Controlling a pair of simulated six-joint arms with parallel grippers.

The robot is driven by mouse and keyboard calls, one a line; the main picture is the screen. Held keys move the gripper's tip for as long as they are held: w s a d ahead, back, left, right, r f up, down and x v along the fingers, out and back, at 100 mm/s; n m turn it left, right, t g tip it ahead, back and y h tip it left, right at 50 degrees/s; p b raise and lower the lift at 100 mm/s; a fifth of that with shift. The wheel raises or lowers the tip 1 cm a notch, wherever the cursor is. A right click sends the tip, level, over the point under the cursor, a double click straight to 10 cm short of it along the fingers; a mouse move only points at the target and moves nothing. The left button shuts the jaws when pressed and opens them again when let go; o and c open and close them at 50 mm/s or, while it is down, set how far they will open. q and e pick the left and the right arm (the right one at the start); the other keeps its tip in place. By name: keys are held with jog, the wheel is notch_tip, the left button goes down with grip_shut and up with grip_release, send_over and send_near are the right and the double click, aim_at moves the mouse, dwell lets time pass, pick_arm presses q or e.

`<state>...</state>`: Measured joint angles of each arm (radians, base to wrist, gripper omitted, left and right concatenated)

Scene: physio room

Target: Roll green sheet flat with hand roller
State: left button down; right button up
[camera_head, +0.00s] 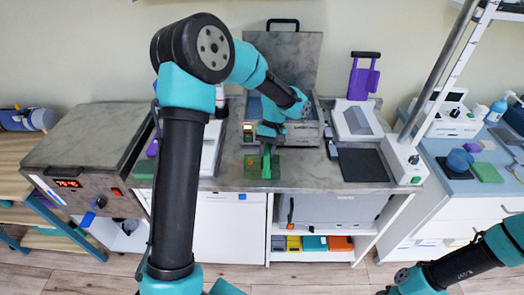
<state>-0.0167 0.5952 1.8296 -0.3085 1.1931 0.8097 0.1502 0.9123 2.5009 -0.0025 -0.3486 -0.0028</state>
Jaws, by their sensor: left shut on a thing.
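The green sheet (274,172) lies flat on the grey counter, in front of the open metal box. My left gripper (267,142) points down over the sheet and is shut on the hand roller (266,162). The roller shows as a narrow bright green piece upright above the sheet. It is small and partly hidden by the gripper, and I cannot tell whether it touches the sheet. My right arm comes in at the lower right, low in front of the furniture; its gripper is not in view.
An open metal water box (303,132) with raised lid (285,58) stands behind. A heater unit with red display (68,183) is left. A dark pad (361,165) and purple-handled device (361,78) are right. A metal pole (435,75) rises at right.

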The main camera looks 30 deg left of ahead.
pick_arm(q)
jog(key=shift+w+d, duration=0.4)
jog(key=shift+d, duration=0.35)
jog(key=shift+w+d, duration=0.4)
jog(key=shift+d, duration=0.35)
jog(key=shift+s+a, duration=0.1)
jog(key=shift+a, duration=0.05)
jog(key=shift+s+a, duration=0.55)
jog(key=shift+a, duration=0.45)
jog(key=shift+s+a, duration=0.5)
jog(key=shift+a, duration=0.45)
jog(key=shift+s+a, duration=0.55)
jog(key=shift+a, duration=0.45)
notch_tip(320, 180, up, 8)
